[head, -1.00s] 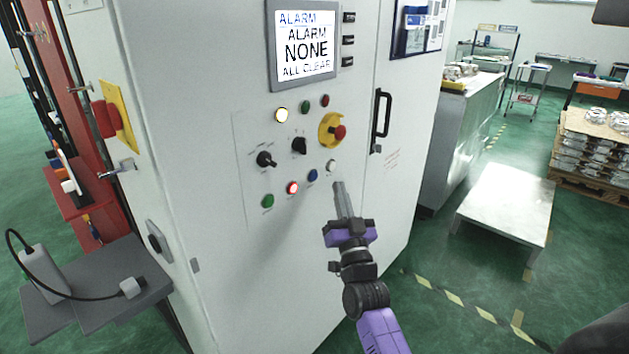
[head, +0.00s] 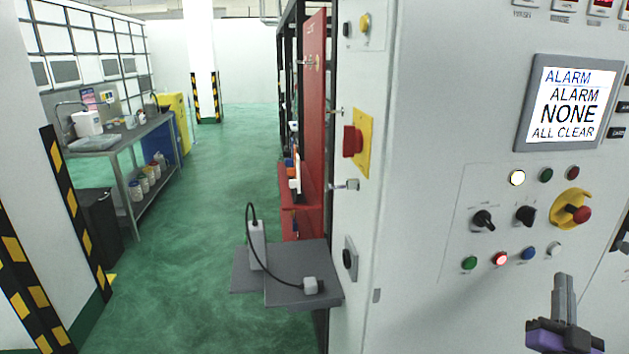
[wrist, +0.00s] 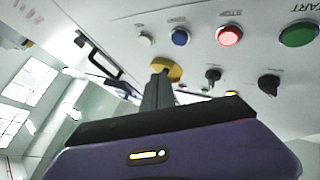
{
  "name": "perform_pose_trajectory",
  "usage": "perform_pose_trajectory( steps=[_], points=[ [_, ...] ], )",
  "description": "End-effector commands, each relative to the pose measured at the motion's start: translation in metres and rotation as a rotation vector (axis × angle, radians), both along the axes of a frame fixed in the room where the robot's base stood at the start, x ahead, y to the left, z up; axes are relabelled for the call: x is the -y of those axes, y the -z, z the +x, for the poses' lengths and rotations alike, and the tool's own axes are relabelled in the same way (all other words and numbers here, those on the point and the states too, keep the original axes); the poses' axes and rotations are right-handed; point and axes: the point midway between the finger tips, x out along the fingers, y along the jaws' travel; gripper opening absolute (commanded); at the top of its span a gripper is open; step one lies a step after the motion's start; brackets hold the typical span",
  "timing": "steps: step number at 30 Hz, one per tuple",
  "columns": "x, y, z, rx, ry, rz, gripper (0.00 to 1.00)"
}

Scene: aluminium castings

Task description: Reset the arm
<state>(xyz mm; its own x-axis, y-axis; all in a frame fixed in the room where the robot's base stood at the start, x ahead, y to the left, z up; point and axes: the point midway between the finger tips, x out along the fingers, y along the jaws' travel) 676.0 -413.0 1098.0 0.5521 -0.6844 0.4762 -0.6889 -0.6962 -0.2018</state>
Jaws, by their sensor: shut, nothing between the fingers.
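My gripper (head: 565,298) is at the lower right of the head view, in front of the control cabinet (head: 440,90). Its fingers are shut with nothing between them. In the wrist view my gripper (wrist: 158,88) points toward the panel, its fingertips overlapping the yellow emergency-stop collar (wrist: 172,68) in the picture. A lit red button (wrist: 229,35), a blue button (wrist: 180,36), a white button (wrist: 146,39) and a green button (wrist: 298,33) show there. The screen (head: 567,103) reads "ALARM NONE ALL CLEAR". Most of my arm is out of the head view.
A grey shelf (head: 250,285) with a white device (head: 257,245) juts from the cabinet's left side. A yellow plate with a red switch (head: 354,142) is above it. A workbench (head: 125,145) stands at the left. Green floor (head: 190,240) between is clear.

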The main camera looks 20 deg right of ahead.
Motion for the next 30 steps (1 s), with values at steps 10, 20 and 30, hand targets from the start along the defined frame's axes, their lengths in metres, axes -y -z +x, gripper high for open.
perform_pose_trajectory(
  steps=[10,20,30],
  points=[
    [-0.063,0.005,-0.010,-0.074,-0.064,-0.009,0.00],
    [-0.210,0.059,-0.040,-0.278,-0.278,0.054,0.00],
    [-0.333,0.088,-0.109,-0.518,-0.527,0.100,0.00]
  ],
)
